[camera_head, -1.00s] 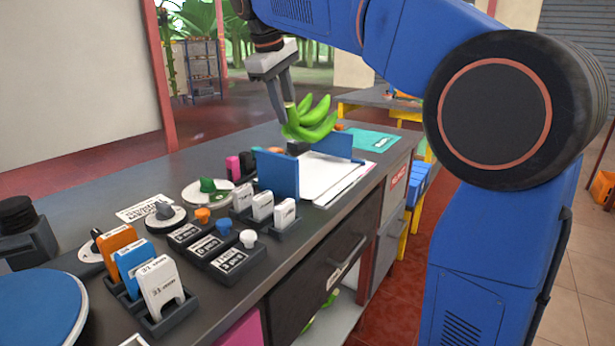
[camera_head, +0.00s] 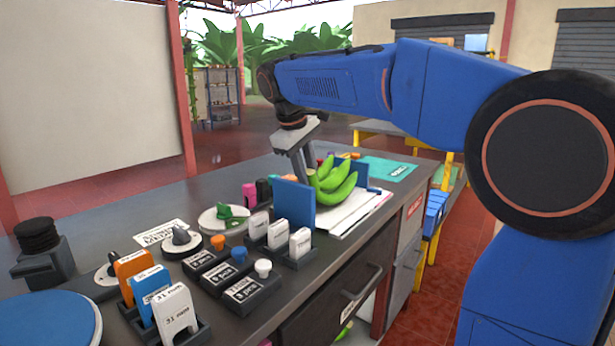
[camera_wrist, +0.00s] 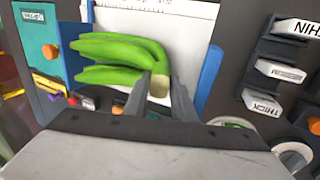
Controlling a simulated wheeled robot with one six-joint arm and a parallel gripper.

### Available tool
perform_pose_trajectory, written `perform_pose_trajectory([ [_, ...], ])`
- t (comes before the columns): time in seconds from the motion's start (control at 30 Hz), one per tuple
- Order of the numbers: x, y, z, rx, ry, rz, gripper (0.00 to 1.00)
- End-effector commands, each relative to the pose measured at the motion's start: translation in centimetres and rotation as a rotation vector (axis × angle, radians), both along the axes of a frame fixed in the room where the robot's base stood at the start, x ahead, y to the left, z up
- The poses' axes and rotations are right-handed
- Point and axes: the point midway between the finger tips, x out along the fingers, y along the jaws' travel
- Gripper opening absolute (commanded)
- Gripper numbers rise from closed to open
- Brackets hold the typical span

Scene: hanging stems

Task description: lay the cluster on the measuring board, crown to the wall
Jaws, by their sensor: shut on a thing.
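The green banana cluster (camera_head: 338,182) is between the two upright blue panels of the measuring board, low over its white surface. In the wrist view the cluster (camera_wrist: 115,55) has its pale crown (camera_wrist: 158,87) between the fingers of my gripper (camera_wrist: 163,95), which is shut on it. The crown end faces the right blue wall (camera_wrist: 209,78), with a gap between; the fruit tips point to the other blue panel (camera_wrist: 73,62). The white board (camera_wrist: 185,30) has a scale along its top edge. My gripper (camera_head: 306,172) shows beside the near wall (camera_head: 293,205). Whether the fruit touches the board is unclear.
Tag holders with white cards (camera_head: 279,234) stand just in front of the near wall. Dials, black blocks with coloured knobs and a round blue plate (camera_head: 45,322) fill the near bench. A teal mat (camera_head: 388,169) lies beyond. The left rear bench is clear.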

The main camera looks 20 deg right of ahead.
Motion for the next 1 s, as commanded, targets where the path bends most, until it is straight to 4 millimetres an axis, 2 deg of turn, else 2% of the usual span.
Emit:
perform_pose_trajectory([
  [0.4,0.0,0.0,-0.5,-0.001,-0.003,0.001,0.00],
  [0.43,0.0,0.0,-0.6,0.001,-0.001,0.000,0.26],
  [0.5,0.0,0.0,-0.6,0.001,-0.001,0.000,0.43],
  [0.83,0.0,0.0,-0.5,0.001,-0.001,0.000,0.43],
  [1.0,-0.2,0.4,0.9,0.000,-0.002,0.001,0.43],
])
